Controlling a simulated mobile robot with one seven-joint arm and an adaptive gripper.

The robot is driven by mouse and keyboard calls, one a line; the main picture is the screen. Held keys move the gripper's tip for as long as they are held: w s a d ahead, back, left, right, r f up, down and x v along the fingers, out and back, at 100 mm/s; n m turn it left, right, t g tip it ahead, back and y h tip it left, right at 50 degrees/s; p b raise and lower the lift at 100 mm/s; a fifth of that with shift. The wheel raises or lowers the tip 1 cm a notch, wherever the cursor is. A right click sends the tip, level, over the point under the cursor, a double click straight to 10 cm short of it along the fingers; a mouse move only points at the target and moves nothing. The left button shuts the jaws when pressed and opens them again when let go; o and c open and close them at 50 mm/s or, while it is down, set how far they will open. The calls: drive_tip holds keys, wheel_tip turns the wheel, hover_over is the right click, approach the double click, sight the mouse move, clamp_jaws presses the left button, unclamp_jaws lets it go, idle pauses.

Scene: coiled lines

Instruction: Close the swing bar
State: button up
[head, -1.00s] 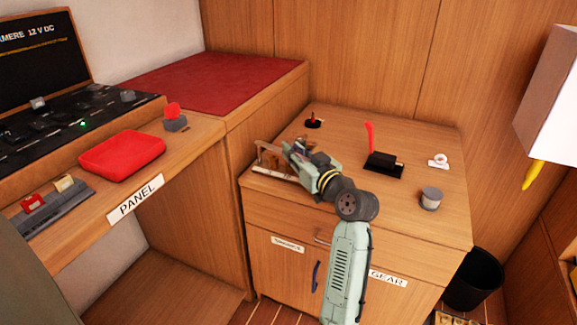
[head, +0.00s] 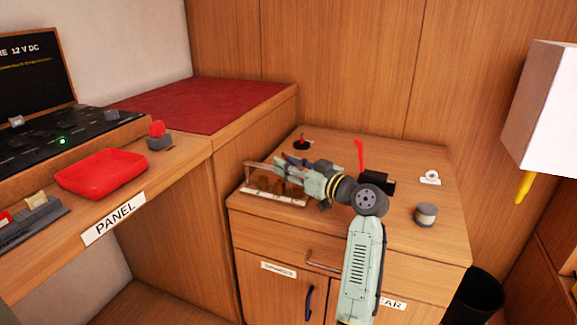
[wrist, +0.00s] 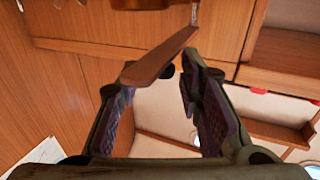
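A small wooden rack (head: 276,198) with a pale front strip stands at the left front of the cabinet top. A thin brown bar (head: 258,163) shows at its upper left; my gripper partly hides the rest. My gripper (head: 283,164) is over the rack, pointing left. In the wrist view my gripper (wrist: 157,100) has its two dark fingers spread apart. A flat brown bar (wrist: 160,60) slants across in front of them, its near end by the left fingertip. I cannot tell whether they touch, or how far the bar is swung.
On the cabinet top (head: 330,225) are a black block (head: 377,181) with a red lever (head: 359,153), a grey cylinder (head: 426,215) and a white fitting (head: 430,178). A red tray (head: 102,174) lies on the panel desk. A lamp (head: 545,110) hangs at right.

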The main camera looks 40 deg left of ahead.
drive_tip(key=s+d, duration=0.1)
drive_tip(key=d, duration=1.1)
drive_tip(key=shift+s, duration=0.4)
drive_tip(key=shift+a, duration=0.1)
